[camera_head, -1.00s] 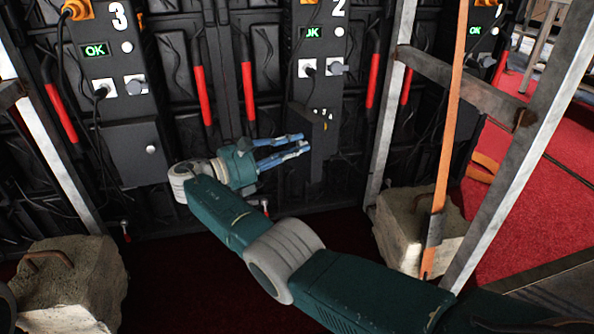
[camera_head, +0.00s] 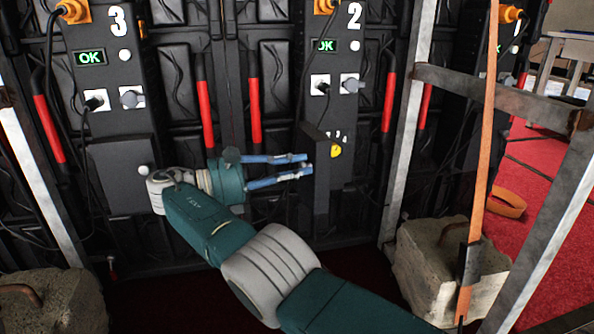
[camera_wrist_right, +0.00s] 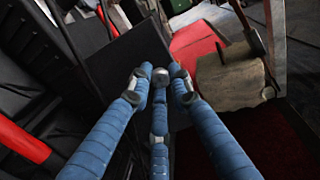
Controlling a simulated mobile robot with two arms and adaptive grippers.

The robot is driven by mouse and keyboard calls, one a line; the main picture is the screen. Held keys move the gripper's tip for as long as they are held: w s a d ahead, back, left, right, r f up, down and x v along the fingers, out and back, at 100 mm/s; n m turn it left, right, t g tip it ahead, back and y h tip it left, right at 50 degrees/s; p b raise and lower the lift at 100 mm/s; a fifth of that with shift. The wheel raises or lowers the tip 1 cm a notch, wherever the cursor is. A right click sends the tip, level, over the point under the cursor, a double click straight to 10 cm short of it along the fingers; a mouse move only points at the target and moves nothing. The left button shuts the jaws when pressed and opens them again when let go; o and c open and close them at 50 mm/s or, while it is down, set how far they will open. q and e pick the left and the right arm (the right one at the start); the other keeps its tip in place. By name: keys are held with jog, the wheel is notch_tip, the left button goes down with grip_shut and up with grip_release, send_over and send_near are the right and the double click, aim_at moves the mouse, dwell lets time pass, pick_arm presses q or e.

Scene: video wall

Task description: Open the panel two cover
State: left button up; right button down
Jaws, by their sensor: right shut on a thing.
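The panel two cover (camera_head: 316,185) stands swung out from the dark panel marked 2 (camera_head: 335,55), seen nearly edge-on in the head view. Behind it, a yellow round part (camera_head: 335,151) shows inside the opened compartment. My right gripper (camera_head: 306,165), with blue fingers, comes from the left to the cover's outer face. In the right wrist view its fingers (camera_wrist_right: 160,88) are closed around a small round grey knob (camera_wrist_right: 160,76) on the dark flat cover (camera_wrist_right: 118,62). Most of the compartment's inside is hidden by the cover. My left gripper is not in view.
Panel 3 (camera_head: 105,70) stands at left, its cover (camera_head: 122,180) shut. Red vertical bars (camera_head: 205,115) line the wall. A metal frame post (camera_head: 405,130), an orange strap (camera_head: 482,140) and a stone block (camera_head: 440,265) stand at right. Another block (camera_head: 55,300) sits at lower left.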

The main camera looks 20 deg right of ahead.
jog(key=shift+w+r, duration=0.1)
jog(key=shift+r, duration=0.25)
jog(key=c, duration=1.6)
grip_release()
jog(key=shift+f, duration=0.1)
notch_tip(320, 180, up, 10)
